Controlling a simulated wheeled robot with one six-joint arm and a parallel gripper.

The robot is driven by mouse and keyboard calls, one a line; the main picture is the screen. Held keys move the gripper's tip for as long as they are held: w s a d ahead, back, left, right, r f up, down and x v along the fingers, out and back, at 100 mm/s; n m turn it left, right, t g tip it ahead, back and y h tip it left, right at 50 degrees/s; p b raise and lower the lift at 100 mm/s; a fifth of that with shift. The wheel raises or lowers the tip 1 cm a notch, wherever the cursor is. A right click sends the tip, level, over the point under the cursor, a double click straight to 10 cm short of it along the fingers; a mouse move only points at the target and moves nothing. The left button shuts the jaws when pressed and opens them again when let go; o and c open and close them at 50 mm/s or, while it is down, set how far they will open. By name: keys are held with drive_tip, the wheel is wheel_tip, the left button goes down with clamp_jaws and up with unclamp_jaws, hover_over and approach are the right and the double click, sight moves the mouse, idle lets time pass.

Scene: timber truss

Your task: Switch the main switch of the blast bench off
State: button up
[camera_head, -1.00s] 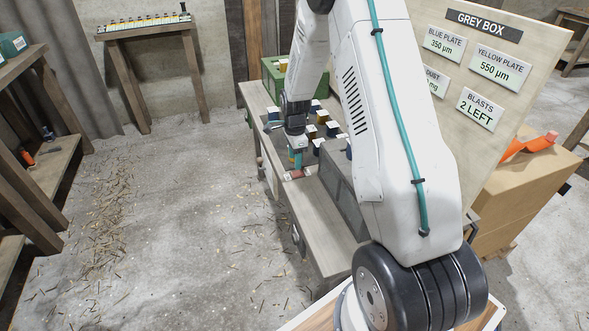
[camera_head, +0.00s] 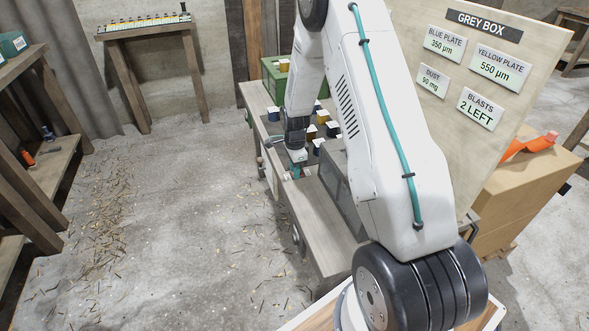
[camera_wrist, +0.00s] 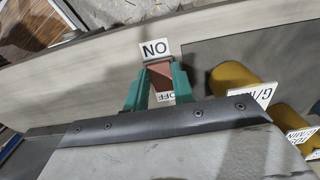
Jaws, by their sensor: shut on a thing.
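The main switch (camera_wrist: 160,75) is a reddish-brown piece between two white labels in the wrist view. The ON label (camera_wrist: 158,49), upside down there, lies beyond it; the OFF label (camera_wrist: 166,96) lies on the near side, partly hidden. My gripper (camera_wrist: 160,78) has its teal fingers on either side of the switch and is shut on it. In the head view my gripper (camera_head: 296,171) is low at the left edge of the blast bench (camera_head: 318,226), where the switch is mostly hidden. I cannot tell which way the switch is set.
Yellow knobs (camera_wrist: 231,77) with white labels stand right of the switch in the wrist view. A grey box (camera_head: 340,178) and several small coloured blocks sit on the bench, with a green crate (camera_head: 284,78) behind. A sign board (camera_head: 450,120) stands right.

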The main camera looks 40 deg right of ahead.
drive_tip(key=shift+d, duration=0.1)
drive_tip(key=shift+s+d+t+y, duration=0.1)
drive_tip(key=shift+d+t+y, duration=0.15)
drive_tip(key=shift+y, duration=0.55)
drive_tip(key=shift+d+t+y, duration=0.1)
drive_tip(key=shift+t+y, duration=0.15)
drive_tip(key=shift+y, duration=0.55)
drive_tip(key=shift+r, duration=0.1)
drive_tip(key=o, duration=1)
drive_tip(key=v, duration=0.7)
drive_tip(key=shift+d+r, duration=0.15)
drive_tip(key=shift+r, duration=0.2)
